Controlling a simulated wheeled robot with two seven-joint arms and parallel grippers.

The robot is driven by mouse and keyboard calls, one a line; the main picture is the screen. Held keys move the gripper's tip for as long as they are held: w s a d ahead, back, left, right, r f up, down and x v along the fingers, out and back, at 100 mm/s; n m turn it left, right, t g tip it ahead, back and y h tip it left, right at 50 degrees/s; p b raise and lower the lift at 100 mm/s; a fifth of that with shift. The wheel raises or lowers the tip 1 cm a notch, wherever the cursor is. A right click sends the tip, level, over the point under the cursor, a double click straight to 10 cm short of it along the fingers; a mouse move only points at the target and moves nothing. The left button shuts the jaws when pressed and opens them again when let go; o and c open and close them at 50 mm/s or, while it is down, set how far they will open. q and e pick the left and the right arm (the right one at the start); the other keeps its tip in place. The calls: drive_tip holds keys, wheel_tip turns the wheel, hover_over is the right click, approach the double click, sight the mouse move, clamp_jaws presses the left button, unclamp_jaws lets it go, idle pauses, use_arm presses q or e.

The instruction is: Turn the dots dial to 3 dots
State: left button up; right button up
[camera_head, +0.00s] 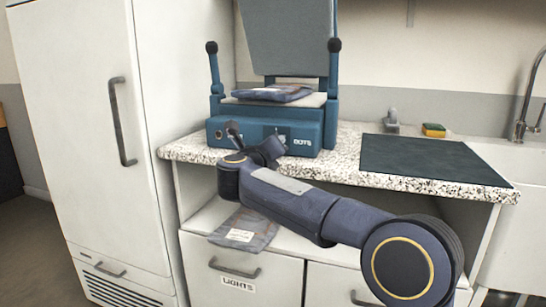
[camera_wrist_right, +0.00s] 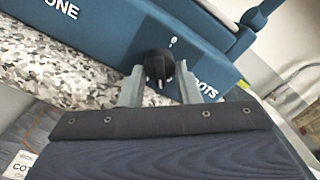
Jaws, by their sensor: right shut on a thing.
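The blue press (camera_head: 318,115) stands on the speckled counter, its front marked DOTS at the right. The black dots dial (camera_wrist_right: 158,63) sits on that front in the right wrist view, with a small white mark (camera_wrist_right: 174,40) above it. My right gripper (camera_wrist_right: 159,88) is shut on the dial, one finger on each side. In the head view, my right gripper (camera_head: 268,150) reaches the press front and hides the dial. I cannot tell which dot count the dial points to. My left gripper is not in view.
A folded cloth packet (camera_head: 272,93) lies on the press bed under the raised lid (camera_head: 288,38). Another packet (camera_head: 243,230) lies below the counter. A dark mat (camera_head: 425,158), a sponge (camera_head: 434,130) and a sink are at the right. A white fridge (camera_head: 85,110) stands at the left.

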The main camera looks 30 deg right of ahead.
drive_tip(key=m+b, duration=0.1)
drive_tip(key=m, duration=0.1)
drive_tip(key=m+b, duration=0.2)
drive_tip(key=shift+w+f, duration=0.1)
drive_tip(key=shift+f, duration=0.25)
drive_tip(key=shift+a+r+m+b, duration=0.15)
drive_tip(key=shift+m+b, duration=0.75)
drive_tip(key=shift+m, duration=0.8)
drive_tip(key=o, duration=1)
drive_tip(key=shift+c, duration=0.2)
drive_tip(key=shift+r, duration=0.1)
